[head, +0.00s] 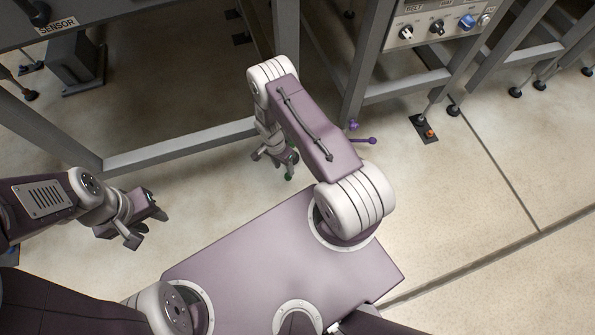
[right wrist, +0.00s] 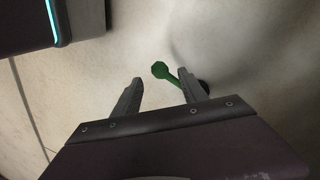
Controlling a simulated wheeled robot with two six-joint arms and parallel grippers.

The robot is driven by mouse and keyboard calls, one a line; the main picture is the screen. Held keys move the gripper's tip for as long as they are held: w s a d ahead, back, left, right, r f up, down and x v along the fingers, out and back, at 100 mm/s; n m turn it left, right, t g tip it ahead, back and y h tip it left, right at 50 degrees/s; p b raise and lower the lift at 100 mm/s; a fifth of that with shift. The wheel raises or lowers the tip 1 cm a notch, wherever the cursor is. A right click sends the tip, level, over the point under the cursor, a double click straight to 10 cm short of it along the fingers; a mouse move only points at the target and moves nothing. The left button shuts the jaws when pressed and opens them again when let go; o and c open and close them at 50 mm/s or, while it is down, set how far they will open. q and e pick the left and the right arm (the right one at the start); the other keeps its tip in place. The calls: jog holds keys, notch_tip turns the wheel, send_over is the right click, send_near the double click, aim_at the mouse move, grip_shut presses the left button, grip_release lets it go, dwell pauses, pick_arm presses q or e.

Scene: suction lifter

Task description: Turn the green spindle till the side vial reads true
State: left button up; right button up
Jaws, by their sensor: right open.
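The green spindle (right wrist: 160,70) shows in the right wrist view as a knobbed head with a rod running down to the right, partly hidden behind a finger. My right gripper (right wrist: 160,79) is open, its fingertips on either side of the spindle's head in the picture; I cannot tell whether they touch it. In the head view a bit of green (head: 289,178) shows just below my right gripper (head: 276,158). My left gripper (head: 148,228) is open and empty over bare floor. I cannot make out the side vial in either view.
A purple spindle (head: 362,140) stands right of my right arm, near a grey frame leg. An orange-tipped foot (head: 430,133) is farther right. A control panel (head: 437,24) with knobs is at the top right. A frame rail (head: 180,147) runs behind my grippers. Floor between them is clear.

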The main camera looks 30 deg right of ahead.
jog(key=shift+s+d+f, duration=0.1)
jog(key=shift+d+f, duration=0.2)
jog(key=shift+f, duration=0.6)
jog(key=shift+m, duration=0.3)
jog(key=shift+s+f, duration=0.1)
jog(key=shift+f, duration=0.15)
jog(key=f+b, duration=0.2)
jog(key=s+f+b, duration=0.1)
jog(key=f+b, duration=0.1)
jog(key=f, duration=0.1)
jog(key=f+b, duration=0.2)
jog(key=f, duration=0.1)
jog(key=shift+s+d+f, duration=0.2)
jog(key=shift+d, duration=0.05)
jog(key=shift+r, duration=0.15)
grip_shut()
